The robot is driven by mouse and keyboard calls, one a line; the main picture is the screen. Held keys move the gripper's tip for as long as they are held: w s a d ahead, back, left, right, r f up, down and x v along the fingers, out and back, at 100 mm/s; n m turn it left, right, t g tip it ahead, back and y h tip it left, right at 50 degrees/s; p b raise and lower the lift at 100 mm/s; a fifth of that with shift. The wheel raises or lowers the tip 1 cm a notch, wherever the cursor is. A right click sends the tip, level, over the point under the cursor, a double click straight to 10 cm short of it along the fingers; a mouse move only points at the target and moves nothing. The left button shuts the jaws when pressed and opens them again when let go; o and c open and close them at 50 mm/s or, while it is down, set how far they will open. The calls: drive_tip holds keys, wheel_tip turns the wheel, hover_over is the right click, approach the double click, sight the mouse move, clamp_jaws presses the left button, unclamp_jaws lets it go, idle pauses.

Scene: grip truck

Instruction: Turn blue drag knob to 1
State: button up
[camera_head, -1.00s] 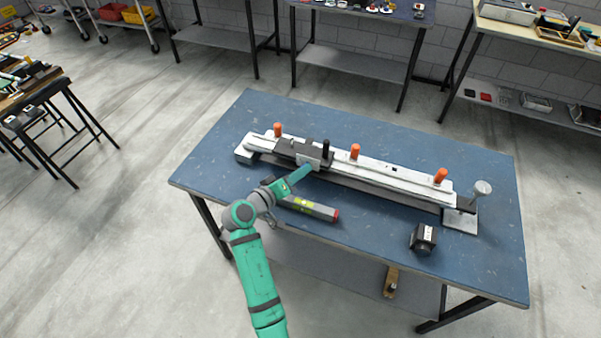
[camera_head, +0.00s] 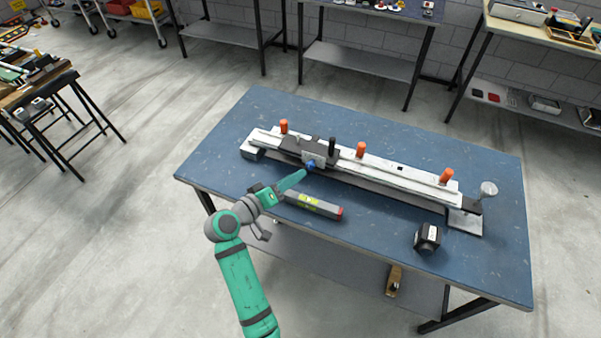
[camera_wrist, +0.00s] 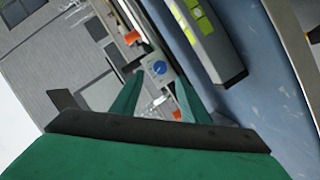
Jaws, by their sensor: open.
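The blue drag knob (camera_head: 311,164) sits on the front face of the grey carriage (camera_head: 318,156) on the long white rail device. In the wrist view the round blue knob (camera_wrist: 159,68) shows ahead, between the lines of the two green fingers. My gripper (camera_head: 303,174) is just in front of the knob, on its near side. In the wrist view my gripper (camera_wrist: 155,98) is open with nothing between its fingers. The knob appears apart from the fingertips. Its setting and any number marks are too small to read.
The device's white rail (camera_head: 400,180) carries several orange handles, one here (camera_head: 361,149). A grey bar with a red end (camera_head: 314,206) lies just below the gripper on the blue table (camera_head: 480,255). A dark box (camera_head: 428,238) stands at the right. The table's front right is mostly clear.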

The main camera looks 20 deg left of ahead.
drive_tip(key=shift+v, duration=2.1)
